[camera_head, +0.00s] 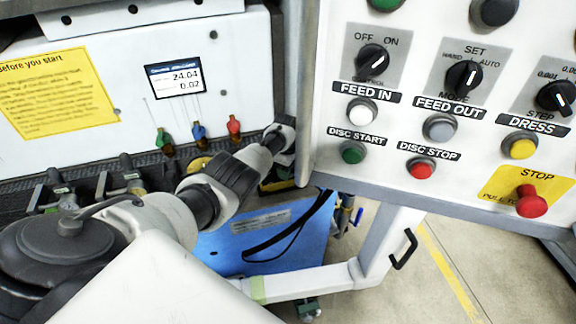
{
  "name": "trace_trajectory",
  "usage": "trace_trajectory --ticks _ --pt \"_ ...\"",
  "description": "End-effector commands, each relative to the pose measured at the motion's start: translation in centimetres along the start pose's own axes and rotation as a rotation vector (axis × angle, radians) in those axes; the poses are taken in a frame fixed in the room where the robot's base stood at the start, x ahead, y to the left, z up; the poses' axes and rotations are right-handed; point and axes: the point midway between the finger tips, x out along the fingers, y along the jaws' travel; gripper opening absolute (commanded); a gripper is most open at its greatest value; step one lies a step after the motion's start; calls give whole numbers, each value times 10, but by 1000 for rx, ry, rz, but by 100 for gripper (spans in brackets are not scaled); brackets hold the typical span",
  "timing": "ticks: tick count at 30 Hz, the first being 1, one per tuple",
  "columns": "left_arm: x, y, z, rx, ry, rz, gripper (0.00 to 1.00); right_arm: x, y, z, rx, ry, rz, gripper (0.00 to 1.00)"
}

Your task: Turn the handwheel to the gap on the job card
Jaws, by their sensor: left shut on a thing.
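My left arm reaches from the lower left toward the machine front. Its gripper (280,143) is at the left edge of the control panel, shut on a part that looks like the handwheel's grip. My own arm and the panel hide most of that part, and I cannot make out the wheel's rim. I see no card that I can tell is the job card. My right gripper is not in view.
A yellow "Before you start" notice (55,92) is on the left. Green, blue and red fittings (198,131) sit below the display. The control panel (330,120) with knobs, buttons and a red STOP button (531,202) juts out close to my gripper. Open floor (500,270) lies lower right.

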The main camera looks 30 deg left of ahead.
Motion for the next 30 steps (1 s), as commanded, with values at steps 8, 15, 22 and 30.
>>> trace_trajectory --ticks 8,15,22,30 --pt "-2 1 1 -261 -2 2 28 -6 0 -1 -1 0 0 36" --pt "-2 1 0 -473 -2 3 28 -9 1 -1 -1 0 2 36" --pt "-1 1 0 -631 -1 2 28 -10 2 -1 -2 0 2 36" --pt "-1 1 0 -736 -1 2 28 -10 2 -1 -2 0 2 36"
